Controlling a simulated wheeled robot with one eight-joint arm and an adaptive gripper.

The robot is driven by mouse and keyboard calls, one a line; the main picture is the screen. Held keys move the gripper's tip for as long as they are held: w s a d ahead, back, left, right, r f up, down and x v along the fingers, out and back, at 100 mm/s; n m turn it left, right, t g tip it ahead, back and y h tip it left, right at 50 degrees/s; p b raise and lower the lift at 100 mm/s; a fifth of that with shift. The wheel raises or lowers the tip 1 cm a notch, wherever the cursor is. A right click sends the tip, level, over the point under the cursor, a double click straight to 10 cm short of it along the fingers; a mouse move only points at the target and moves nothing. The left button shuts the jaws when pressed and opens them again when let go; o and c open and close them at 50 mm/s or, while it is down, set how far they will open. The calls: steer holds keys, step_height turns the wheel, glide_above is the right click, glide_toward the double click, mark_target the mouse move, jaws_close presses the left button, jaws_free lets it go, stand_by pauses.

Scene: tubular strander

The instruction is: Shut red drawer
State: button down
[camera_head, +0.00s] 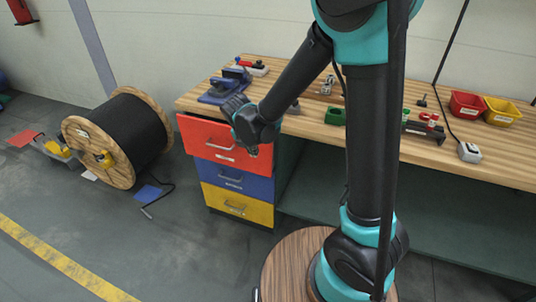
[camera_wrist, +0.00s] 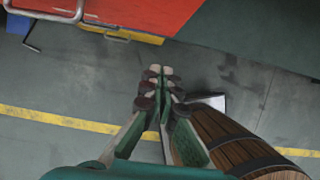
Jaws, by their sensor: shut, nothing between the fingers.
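The red drawer (camera_head: 205,138) is the top one of three under the workbench. Its front stands out somewhat past the blue drawer front below, so it looks partly open. In the wrist view its red front (camera_wrist: 150,12) fills the top, with its metal handle (camera_wrist: 45,10) at upper left. My gripper (camera_head: 253,151) is at the right part of the red front in the head view, fingers pointing down. In the wrist view the fingertips (camera_wrist: 160,72) are together and empty, below the red front. I cannot tell whether the gripper touches the drawer.
The blue drawer (camera_head: 235,180) and yellow drawer (camera_head: 238,207) below look shut. The wooden benchtop (camera_head: 300,125) holds tools, a blue vise (camera_head: 222,90), and red (camera_head: 466,104) and yellow (camera_head: 502,111) bins. A cable reel (camera_head: 120,135) stands at left. The floor before the drawers is clear.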

mark_target(266, 149)
steer(key=x, duration=0.3)
steer(key=w+x, duration=0.1)
steer(key=x, duration=0.3)
steer(key=w+r+x, duration=0.1)
steer(key=x, duration=0.2)
steer(key=shift+w+d+f, duration=0.15)
steer(key=shift+d+f, duration=0.2)
steer(key=shift+f, duration=0.05)
steer(key=shift+w+d, duration=0.2)
steer(key=shift+w, duration=0.45)
steer(key=shift+w+d, duration=0.3)
steer(key=shift+w, duration=0.5)
steer(key=shift+w+d, duration=0.3)
steer(key=shift+w, duration=0.55)
steer(key=shift+w+d, duration=0.3)
steer(key=shift+w, duration=0.5)
